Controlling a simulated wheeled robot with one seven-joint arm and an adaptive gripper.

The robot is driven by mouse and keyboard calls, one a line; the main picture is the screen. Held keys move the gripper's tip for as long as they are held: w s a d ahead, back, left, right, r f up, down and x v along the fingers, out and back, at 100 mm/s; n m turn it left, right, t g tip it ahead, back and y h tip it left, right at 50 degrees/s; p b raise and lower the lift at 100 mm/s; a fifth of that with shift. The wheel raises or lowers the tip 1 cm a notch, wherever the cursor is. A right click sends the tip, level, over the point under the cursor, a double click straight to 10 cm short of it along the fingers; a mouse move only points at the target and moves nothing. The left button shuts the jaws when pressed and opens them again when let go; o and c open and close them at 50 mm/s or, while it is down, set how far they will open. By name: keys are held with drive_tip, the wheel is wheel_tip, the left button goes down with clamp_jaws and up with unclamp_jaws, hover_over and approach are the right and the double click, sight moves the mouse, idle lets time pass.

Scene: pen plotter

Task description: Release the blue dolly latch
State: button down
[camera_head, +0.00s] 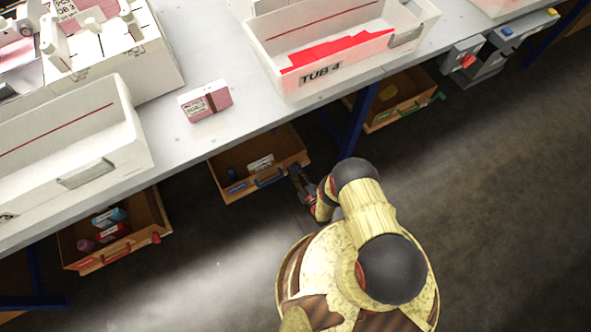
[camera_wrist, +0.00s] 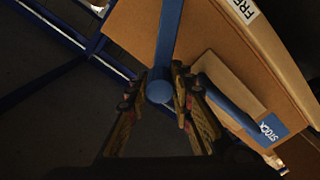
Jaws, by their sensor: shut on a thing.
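The blue dolly is a brown tray (camera_head: 222,191) with a blue handle (camera_head: 268,181), under the bench in the middle of the head view. My gripper (camera_head: 296,175) is at its right front corner, where it mostly hides the latch. In the wrist view, the blue latch (camera_wrist: 169,35) is a bar with a round end, running down between my fingers. My gripper (camera_wrist: 164,79) is shut on the latch near that round end. The dolly (camera_wrist: 210,30) and its blue handle (camera_wrist: 230,104) show beside it.
A dolly with a red handle (camera_head: 103,255) stands to the left and one with a green handle (camera_head: 405,118) to the right. A blue bench leg (camera_head: 357,120) stands close to the right of my gripper. Open floor (camera_head: 490,200) lies to the right.

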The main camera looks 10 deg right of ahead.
drive_tip(key=c, duration=1.5)
unclamp_jaws()
drive_tip(key=shift+c, duration=0.2)
drive_tip(key=shift+r, duration=4.95)
